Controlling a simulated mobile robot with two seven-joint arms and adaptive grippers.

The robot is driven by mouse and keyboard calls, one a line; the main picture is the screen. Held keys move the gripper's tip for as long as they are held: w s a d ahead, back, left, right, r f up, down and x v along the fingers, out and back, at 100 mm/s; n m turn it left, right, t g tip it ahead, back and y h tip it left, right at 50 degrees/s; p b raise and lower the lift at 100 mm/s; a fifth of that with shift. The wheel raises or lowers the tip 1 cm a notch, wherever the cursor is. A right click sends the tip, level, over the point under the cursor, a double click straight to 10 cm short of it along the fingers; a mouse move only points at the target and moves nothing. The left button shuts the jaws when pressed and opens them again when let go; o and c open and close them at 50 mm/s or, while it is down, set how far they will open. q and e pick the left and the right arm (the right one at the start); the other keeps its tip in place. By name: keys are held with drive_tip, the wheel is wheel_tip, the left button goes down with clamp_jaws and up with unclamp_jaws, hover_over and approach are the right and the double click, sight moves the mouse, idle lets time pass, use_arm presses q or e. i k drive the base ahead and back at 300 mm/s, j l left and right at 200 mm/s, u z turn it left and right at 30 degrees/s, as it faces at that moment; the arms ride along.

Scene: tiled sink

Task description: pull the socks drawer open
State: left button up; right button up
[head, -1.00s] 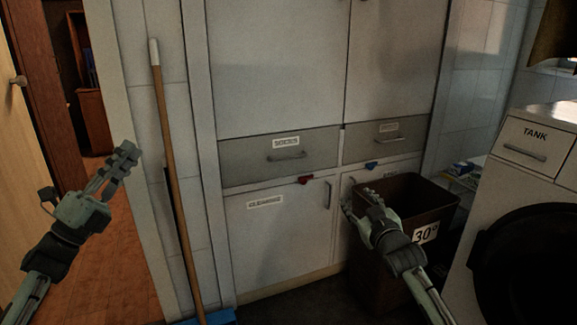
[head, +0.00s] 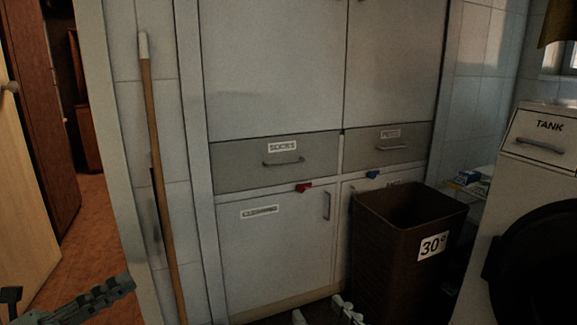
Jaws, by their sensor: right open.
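The socks drawer (head: 240,170) is a grey front with a white label reading SOCKS and a metal bar handle (head: 284,161). It sits in the cabinet below a tall door and looks closed, flush with its surroundings. My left gripper (head: 118,291) is at the bottom left, well away from the drawer; whether its fingers are open does not show clearly. My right gripper (head: 322,312) shows only its fingertips at the bottom edge, spread apart and empty, well below the drawer in the picture. The rest of it is out of frame.
Another labelled drawer (head: 410,136) is to the right. Below are a red clip (head: 304,188), a blue clip (head: 373,174) and a CLEANING door (head: 280,250). A brown 30° bin (head: 385,255) stands before the cabinet's right side. A broom handle (head: 156,150) leans at left.

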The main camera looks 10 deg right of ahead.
sight(237, 165)
drive_tip(key=i+l, duration=1.4)
drive_tip(key=i, duration=0.25)
